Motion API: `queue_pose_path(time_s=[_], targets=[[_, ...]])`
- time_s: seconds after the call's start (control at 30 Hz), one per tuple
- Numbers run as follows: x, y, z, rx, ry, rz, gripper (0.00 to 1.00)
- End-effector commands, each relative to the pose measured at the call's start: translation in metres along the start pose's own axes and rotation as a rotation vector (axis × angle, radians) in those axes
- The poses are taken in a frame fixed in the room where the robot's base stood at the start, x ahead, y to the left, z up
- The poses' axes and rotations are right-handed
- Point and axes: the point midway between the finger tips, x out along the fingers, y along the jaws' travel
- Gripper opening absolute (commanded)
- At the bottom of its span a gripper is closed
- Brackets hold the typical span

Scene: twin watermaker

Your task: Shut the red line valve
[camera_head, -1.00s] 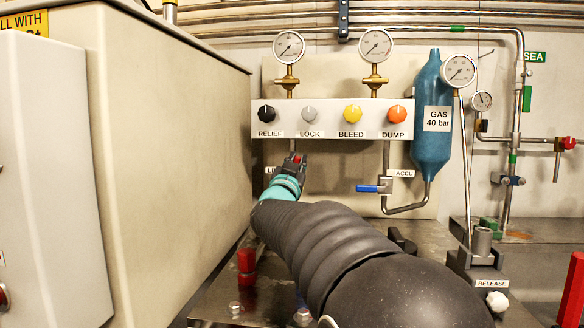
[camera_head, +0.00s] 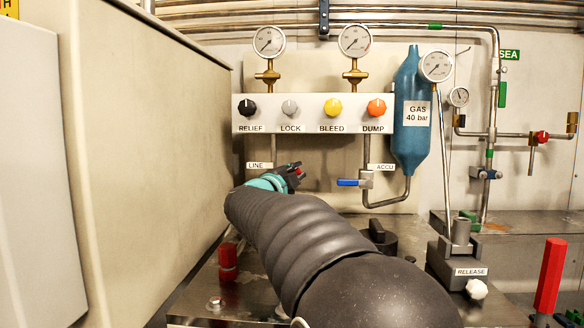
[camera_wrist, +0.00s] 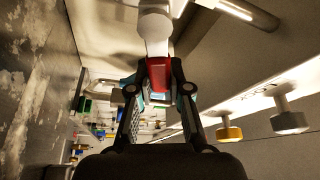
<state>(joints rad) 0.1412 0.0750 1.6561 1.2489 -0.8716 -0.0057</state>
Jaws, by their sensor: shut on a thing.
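The red line valve handle (camera_wrist: 158,72) sits between my gripper's fingers in the wrist view, beside a pale rounded valve body (camera_wrist: 155,27). My gripper (camera_head: 294,171) is shut on this handle, just right of and slightly below the LINE label (camera_head: 260,166). In the head view only a small bit of red shows at the fingertips. My own arm and gripper hide the rest of the valve and its pipe, so the handle's exact angle is hard to tell.
A blue-handled valve (camera_head: 356,182) stands close to the right, under the ACCU label. The knob panel (camera_head: 313,127) is above. A large beige cabinet (camera_head: 150,120) bounds the left. A blue gas bottle (camera_head: 411,115) hangs right. A red cylinder (camera_head: 228,262) stands on the bench below.

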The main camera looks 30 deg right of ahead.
Motion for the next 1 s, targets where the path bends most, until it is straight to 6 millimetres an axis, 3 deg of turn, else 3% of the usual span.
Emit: queue_pose_path(time_s=[0.43, 1.0], targets=[[-0.001, 0.018, 0.003, 0.26, -0.001, 0.108, 0.0], [-0.002, 0.023, 0.004, 0.32, -0.001, 0.134, 0.0]])
